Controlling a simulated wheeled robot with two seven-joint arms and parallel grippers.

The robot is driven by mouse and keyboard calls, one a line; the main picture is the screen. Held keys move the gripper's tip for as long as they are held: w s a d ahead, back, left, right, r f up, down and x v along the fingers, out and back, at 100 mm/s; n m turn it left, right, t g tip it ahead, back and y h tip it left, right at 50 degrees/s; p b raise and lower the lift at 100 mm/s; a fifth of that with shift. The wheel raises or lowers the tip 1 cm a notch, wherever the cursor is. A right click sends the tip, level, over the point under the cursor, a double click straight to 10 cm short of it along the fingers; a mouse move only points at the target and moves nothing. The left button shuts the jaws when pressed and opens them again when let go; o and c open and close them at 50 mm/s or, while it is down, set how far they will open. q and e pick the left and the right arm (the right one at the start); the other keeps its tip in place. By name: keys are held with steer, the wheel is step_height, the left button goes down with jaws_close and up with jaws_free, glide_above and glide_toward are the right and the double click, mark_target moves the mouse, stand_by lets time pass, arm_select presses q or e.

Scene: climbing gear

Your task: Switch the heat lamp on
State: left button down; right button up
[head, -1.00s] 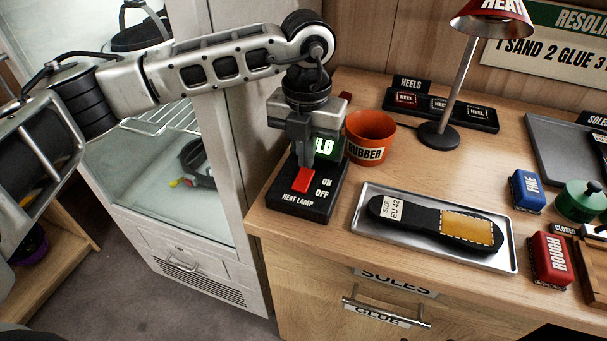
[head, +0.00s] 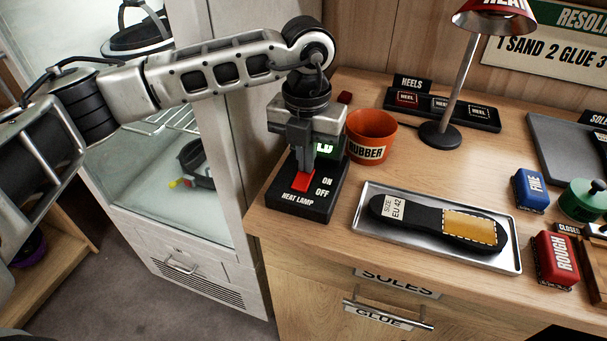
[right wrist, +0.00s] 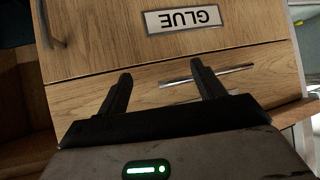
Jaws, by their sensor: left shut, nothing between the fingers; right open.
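The heat lamp (head: 452,75) stands at the back of the bench, with a red shade marked HEAT, a grey stem and a black base. No glow shows under its shade. Its black switch box (head: 299,203) sits at the bench's left front corner, marked ON, OFF and HEAT LAMP. The red rocker (head: 303,181) is on its top. My left gripper (head: 301,172) is shut and empty, pointing down with its tips at the rocker; I cannot tell if they touch. My right gripper (right wrist: 163,90) is open and empty in the right wrist view, before the drawer fronts.
An orange RUBBER cup (head: 370,138) stands right of my left gripper. A metal tray (head: 510,262) with a sole (head: 405,224) lies in front. Blue (head: 529,190) and red (head: 555,260) blocks sit to the right. A glass-fronted cabinet (head: 205,250) is left of the bench.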

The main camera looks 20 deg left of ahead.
arm_select(q)
steer(key=shift+f, duration=0.4)
steer(key=shift+r, duration=0.15)
steer(key=shift+r+p, duration=1.85)
steer(key=shift+r, duration=1.65)
